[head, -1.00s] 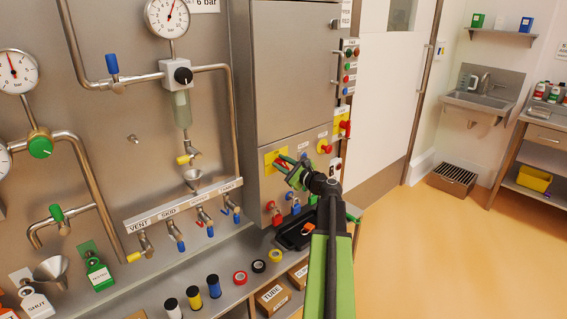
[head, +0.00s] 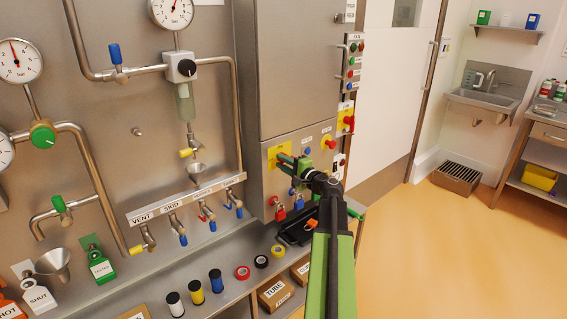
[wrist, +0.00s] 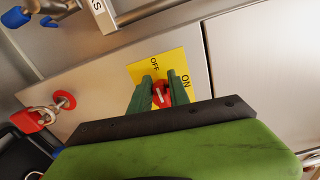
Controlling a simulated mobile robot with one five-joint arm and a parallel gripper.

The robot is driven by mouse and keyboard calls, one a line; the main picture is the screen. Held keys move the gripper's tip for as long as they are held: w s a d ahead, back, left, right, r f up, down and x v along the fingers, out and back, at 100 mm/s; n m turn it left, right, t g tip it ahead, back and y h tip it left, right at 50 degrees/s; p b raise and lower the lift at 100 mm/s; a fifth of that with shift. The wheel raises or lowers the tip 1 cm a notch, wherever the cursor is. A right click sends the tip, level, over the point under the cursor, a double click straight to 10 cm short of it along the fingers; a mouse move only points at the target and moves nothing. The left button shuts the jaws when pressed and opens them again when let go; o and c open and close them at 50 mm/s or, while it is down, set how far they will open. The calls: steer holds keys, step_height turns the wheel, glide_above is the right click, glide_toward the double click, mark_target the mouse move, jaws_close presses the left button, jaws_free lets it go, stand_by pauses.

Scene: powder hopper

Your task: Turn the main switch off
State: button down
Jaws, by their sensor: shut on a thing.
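The main switch is a red rotary handle (wrist: 160,94) on a yellow plate (wrist: 180,62) marked OFF and ON. In the wrist view the handle sits between the two green fingers of my gripper (wrist: 163,90), which is shut on it. A pale mark on the handle points up toward the OFF side, though its exact setting is hard to tell. In the head view my gripper (head: 286,160) reaches the yellow plate (head: 272,155) on the steel cabinet's lower front and hides most of the handle.
A red padlock (head: 279,211) and a blue padlock (head: 297,200) hang below the switch. A black tray (head: 297,232) lies on the shelf beneath. Pipes and valves cover the panel at left. Open floor lies right.

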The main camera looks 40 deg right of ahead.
steer(key=shift+d+f+n, duration=0.1)
steer(key=shift+d+n, duration=0.2)
steer(key=shift+n, duration=0.2)
steer(key=c, duration=1.4)
jaws_free()
steer(key=shift+d, duration=0.1)
steer(key=shift+o, duration=0.2)
steer(key=shift+s+a, duration=0.2)
steer(key=shift+s, duration=0.05)
steer(key=s+a, duration=0.1)
steer(key=s, duration=1.6)
steer(key=shift+w+a, duration=0.1)
steer(key=shift+a, duration=0.05)
